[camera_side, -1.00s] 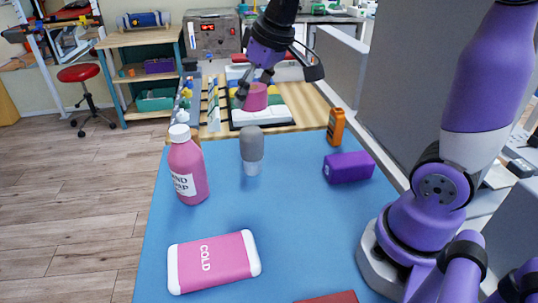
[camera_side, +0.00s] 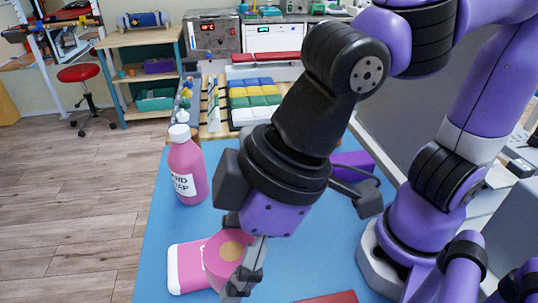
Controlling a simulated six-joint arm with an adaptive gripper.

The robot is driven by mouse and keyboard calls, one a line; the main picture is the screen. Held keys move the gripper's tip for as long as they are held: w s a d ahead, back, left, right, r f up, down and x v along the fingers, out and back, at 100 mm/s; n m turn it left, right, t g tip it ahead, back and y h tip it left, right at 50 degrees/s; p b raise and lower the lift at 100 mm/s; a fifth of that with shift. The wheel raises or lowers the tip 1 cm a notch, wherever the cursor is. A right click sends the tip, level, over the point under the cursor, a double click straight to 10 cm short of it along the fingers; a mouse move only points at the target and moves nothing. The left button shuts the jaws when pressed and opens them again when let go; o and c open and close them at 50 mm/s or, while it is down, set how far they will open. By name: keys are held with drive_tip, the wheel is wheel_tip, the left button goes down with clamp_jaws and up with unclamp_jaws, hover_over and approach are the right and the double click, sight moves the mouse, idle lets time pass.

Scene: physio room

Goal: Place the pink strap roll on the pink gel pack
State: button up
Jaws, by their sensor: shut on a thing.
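The pink strap roll (camera_side: 222,256) is held in my gripper (camera_side: 238,272), which is shut on it. One dark finger shows on the roll's right side; the other is hidden. The pink gel pack (camera_side: 190,270), white-ended and marked COLD in the earlier view, lies flat on the blue table top. The roll and gripper cover its right part, with only the left end showing. The roll overlaps the pack in the picture; I cannot tell whether it touches the pack or hangs above it.
A pink soap bottle (camera_side: 187,168) stands upright behind the pack on the blue table (camera_side: 160,230). A purple box (camera_side: 355,162) is partly hidden behind my arm. A dark red item (camera_side: 330,297) lies at the front edge.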

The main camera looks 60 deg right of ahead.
drive_tip(key=shift+w+d+f, duration=0.1)
drive_tip(key=shift+w+f, duration=0.05)
drive_tip(key=shift+f, duration=0.45)
drive_tip(key=shift+w+d+f, duration=0.1)
drive_tip(key=shift+f, duration=0.45)
drive_tip(key=w+d+f, duration=0.1)
drive_tip(key=w+f, duration=0.1)
drive_tip(key=w, duration=0.1)
drive_tip(key=w+d+f, duration=0.2)
drive_tip(key=w, duration=0.1)
drive_tip(key=w+d+f, duration=0.1)
drive_tip(key=w+f, duration=0.1)
drive_tip(key=w, duration=0.2)
drive_tip(key=shift+d+f, duration=0.25)
drive_tip(key=shift+f, duration=0.1)
drive_tip(key=shift+w+f, duration=0.1)
drive_tip(key=shift+f, duration=1.95)
drive_tip(key=shift+f, duration=0.1)
drive_tip(key=o, duration=1.1)
drive_tip(key=shift+o, duration=0.2)
